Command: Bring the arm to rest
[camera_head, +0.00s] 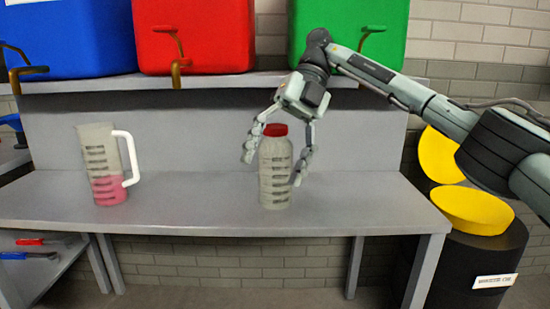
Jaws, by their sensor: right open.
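My right arm comes in from the right, and its right gripper (275,165) points down over a bottle on the grey bench. The gripper is open, with one finger on each side of the bottle's upper part. The bottle (276,180) is translucent with dark markings and a red cap (276,130), and it stands upright on the bench. I cannot tell whether the fingers touch it. My left gripper is not in view.
A measuring jug (101,165) with pink liquid stands on the bench (200,205) at left. Blue (68,38), red (195,35) and green (350,30) containers with taps sit on the shelf above. A black bin (480,265) with a yellow funnel (472,210) stands at right. The bench between jug and bottle is clear.

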